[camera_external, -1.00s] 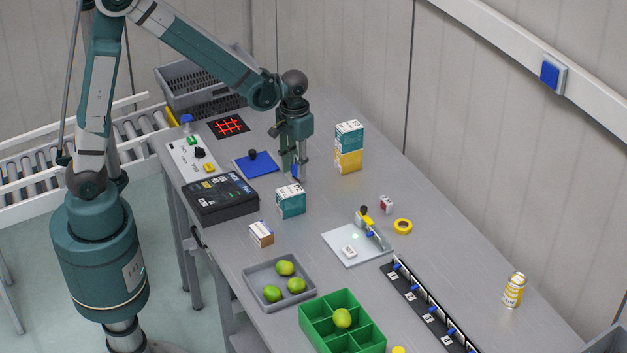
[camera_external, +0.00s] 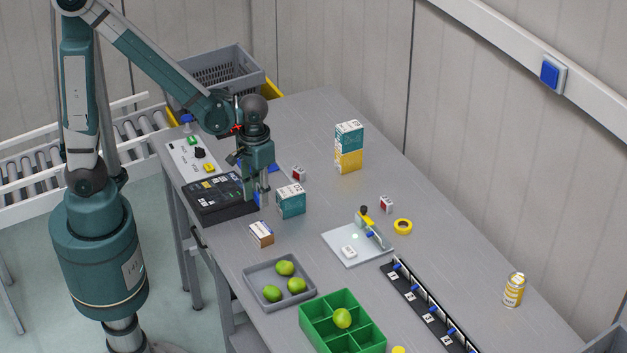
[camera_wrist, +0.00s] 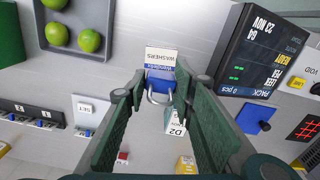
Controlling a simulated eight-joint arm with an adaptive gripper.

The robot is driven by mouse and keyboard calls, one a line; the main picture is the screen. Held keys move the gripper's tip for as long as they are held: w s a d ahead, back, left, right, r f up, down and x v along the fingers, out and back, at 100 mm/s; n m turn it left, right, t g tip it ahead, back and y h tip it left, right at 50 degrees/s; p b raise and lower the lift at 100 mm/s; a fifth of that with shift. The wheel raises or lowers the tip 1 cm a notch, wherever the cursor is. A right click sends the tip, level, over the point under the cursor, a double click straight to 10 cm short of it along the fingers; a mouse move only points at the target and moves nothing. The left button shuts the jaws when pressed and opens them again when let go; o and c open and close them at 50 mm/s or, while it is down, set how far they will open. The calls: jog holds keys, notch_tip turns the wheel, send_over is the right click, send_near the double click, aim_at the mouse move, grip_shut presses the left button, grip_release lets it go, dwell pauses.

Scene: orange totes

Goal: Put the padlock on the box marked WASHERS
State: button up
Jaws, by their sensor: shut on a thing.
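My gripper (camera_external: 257,193) is shut on a blue padlock (camera_wrist: 160,77) with a silver shackle, which sits between the fingertips in the wrist view. In the external view only a bit of blue shows at the fingertips, above the table between the black display unit and the teal box. The box marked WASHERS (camera_wrist: 161,55) has a white label and lies just beyond the padlock in the wrist view; its lower part is partly covered by the padlock. In the external view this small white-and-brown box (camera_external: 261,234) stands in front of the gripper, apart from it.
A teal box (camera_external: 291,201) stands right of the gripper, and the black display unit (camera_external: 217,203) lies left. A grey tray (camera_external: 250,277) with limes and a green divided bin (camera_external: 308,325) lie nearer the front. Stacked boxes (camera_external: 348,147) stand farther back.

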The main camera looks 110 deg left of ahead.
send_over(261, 229)
jog(key=shift+f, duration=2.9)
jog(key=shift+f, duration=0.1)
jog(key=shift+f+b, duration=0.4)
jog(key=shift+f, duration=1.6)
jog(key=shift+f, duration=0.15)
jog(key=o, duration=0.9)
jog(key=shift+s+r+p, duration=0.1)
jog(key=shift+r+p, duration=0.4)
jog(key=shift+r, duration=5.7)
